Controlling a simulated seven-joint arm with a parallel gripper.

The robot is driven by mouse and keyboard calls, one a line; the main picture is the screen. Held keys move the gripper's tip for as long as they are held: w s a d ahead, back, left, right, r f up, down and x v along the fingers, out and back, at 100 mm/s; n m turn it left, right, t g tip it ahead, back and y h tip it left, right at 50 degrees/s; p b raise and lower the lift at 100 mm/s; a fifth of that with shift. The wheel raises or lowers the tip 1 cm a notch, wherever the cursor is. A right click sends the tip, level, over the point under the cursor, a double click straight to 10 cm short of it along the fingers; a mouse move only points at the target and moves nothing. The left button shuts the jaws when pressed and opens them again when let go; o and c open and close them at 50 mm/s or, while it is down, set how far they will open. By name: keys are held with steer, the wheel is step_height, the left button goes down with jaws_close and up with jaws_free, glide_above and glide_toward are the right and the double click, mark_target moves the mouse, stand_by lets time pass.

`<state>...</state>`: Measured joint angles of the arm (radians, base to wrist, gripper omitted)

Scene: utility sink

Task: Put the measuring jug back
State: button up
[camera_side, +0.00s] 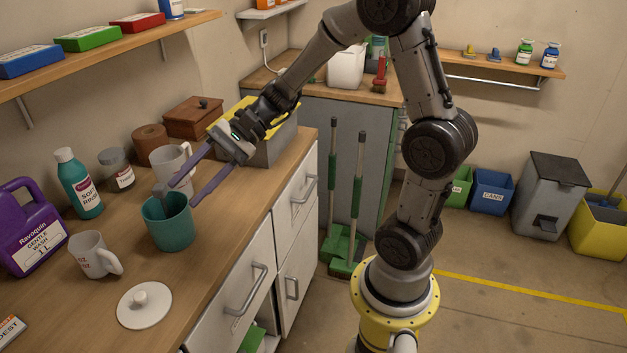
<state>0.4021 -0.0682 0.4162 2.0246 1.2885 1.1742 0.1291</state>
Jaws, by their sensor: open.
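A small white jug (93,256) with red markings that look like measuring units stands upright on the wooden counter, its handle to the right. A second, plain white jug (166,158) stands further back, partly hidden behind my gripper's fingers. I cannot tell for sure which is the measuring jug. My gripper (184,194) is open, its two long fingers reaching down and left above the rim of a teal pot (170,228). Nothing shows held between the fingers. Whether a finger touches the pot or the plain jug is unclear.
A white round lid (144,305) lies at the front of the counter (225,232). A purple jug bottle (30,232), a teal bottle (80,185), a glass jar (117,170) and a brown box (192,118) line the wall side. A grey bin with yellow rim (270,146) stands behind the gripper.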

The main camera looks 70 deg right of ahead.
steer(key=s+a+n+g+h, duration=0.25)
steer(key=s+n+h, duration=0.4)
steer(key=s, duration=0.65)
steer(key=s+d+r+n+t+h, duration=0.1)
steer(key=s+d+n+t+h, duration=0.1)
steer(key=s+d+n+h, duration=0.2)
steer(key=s+d+n, duration=0.3)
steer(key=d+n, duration=0.1)
steer(key=n, duration=0.1)
steer(key=shift+s+r+h, duration=0.15)
steer(key=shift+s+h, duration=0.15)
steer(key=shift+h, duration=0.05)
